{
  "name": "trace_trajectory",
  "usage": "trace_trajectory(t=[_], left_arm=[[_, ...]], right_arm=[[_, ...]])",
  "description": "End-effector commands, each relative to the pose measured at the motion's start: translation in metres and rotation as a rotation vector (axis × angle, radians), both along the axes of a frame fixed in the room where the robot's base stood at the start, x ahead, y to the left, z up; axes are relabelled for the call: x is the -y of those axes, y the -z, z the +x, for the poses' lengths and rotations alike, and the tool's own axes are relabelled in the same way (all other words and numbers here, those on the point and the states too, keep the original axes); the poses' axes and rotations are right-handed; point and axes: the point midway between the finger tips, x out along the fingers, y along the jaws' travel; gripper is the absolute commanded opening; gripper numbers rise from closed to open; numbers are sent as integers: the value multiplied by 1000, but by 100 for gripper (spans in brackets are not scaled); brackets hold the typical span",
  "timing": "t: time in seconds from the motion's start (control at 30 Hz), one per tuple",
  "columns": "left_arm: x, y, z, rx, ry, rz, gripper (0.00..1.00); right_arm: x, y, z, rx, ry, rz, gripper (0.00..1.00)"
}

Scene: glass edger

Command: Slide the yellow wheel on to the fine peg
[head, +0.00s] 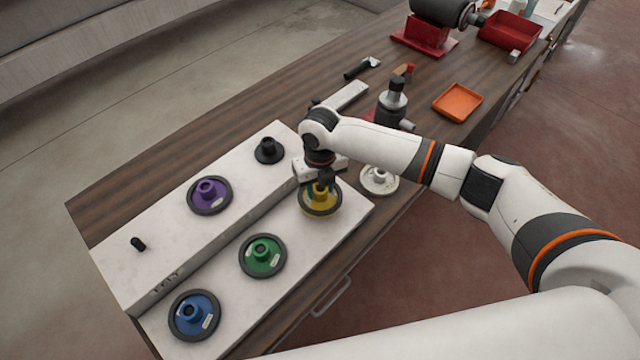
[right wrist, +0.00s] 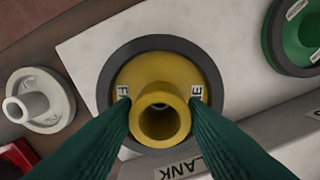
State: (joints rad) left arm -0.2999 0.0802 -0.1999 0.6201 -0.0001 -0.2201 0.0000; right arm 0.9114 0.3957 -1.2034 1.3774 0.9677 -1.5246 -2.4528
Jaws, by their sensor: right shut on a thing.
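The yellow wheel (head: 320,203) has a dark rim and sits flat at the right end of the low front step of the white stand. In the right wrist view the yellow wheel (right wrist: 160,75) shows a hollow hub and a label partly hidden, with F and E legible. My right gripper (head: 324,178) is above it, its green fingers (right wrist: 160,108) shut on the hub from both sides. A bare black peg (head: 138,243) stands upright on the raised step at the left; the marking on the front face below it is too small to read. My left gripper is not in view.
A purple wheel (head: 209,196) and a black flanged piece (head: 269,150) are on the raised step. Green (head: 262,256) and blue (head: 194,315) wheels are on the low step. A white wheel (head: 379,180), an orange tray (head: 458,102) and tools lie to the right.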

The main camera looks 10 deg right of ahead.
Motion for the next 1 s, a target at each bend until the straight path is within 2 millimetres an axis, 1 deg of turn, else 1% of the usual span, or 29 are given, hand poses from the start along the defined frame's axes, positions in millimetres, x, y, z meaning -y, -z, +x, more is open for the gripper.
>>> trace_trajectory(t=[1.0], left_arm=[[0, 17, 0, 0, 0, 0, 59]], right_arm=[[0, 26, 0, 1, 0, 0, 2]])
